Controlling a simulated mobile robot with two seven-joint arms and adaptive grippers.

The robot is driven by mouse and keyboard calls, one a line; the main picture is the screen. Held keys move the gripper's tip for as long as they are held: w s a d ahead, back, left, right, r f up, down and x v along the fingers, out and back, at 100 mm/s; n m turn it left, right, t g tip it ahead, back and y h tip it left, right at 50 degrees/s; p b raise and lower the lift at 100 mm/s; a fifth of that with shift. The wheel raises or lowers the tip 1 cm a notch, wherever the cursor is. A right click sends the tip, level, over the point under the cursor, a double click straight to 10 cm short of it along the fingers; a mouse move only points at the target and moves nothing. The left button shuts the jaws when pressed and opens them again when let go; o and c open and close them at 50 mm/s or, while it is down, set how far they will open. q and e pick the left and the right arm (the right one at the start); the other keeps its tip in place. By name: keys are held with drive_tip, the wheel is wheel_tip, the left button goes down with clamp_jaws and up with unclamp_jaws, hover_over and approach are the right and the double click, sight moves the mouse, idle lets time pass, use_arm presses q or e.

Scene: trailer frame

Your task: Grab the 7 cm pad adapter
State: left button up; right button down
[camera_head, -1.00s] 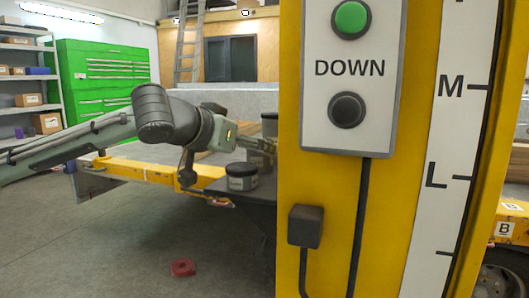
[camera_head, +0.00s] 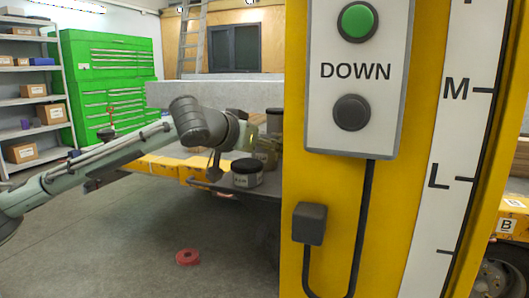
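A short dark cylinder with a pale label band (camera_head: 246,174) stands upright on a dark tray (camera_head: 232,190) left of the yellow post. Its label is too small to read. A taller dark cylinder (camera_head: 274,121) stands behind, partly cut off by the post. I cannot tell which one is the 7 cm pad adapter. My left arm reaches in from the left, and its gripper (camera_head: 266,154) is just above and behind the short cylinder, next to the post. Its fingers are too small and partly hidden to judge. My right gripper is not in view.
A yellow post (camera_head: 305,130) with a DOWN button panel (camera_head: 353,110) and a height scale fills the right, close in front. A yellow trailer beam (camera_head: 165,168) lies behind my arm. A red ring (camera_head: 188,257) lies on the open grey floor.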

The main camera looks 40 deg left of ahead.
use_arm(q)
clamp_jaws()
drive_tip(key=shift+r, duration=0.1)
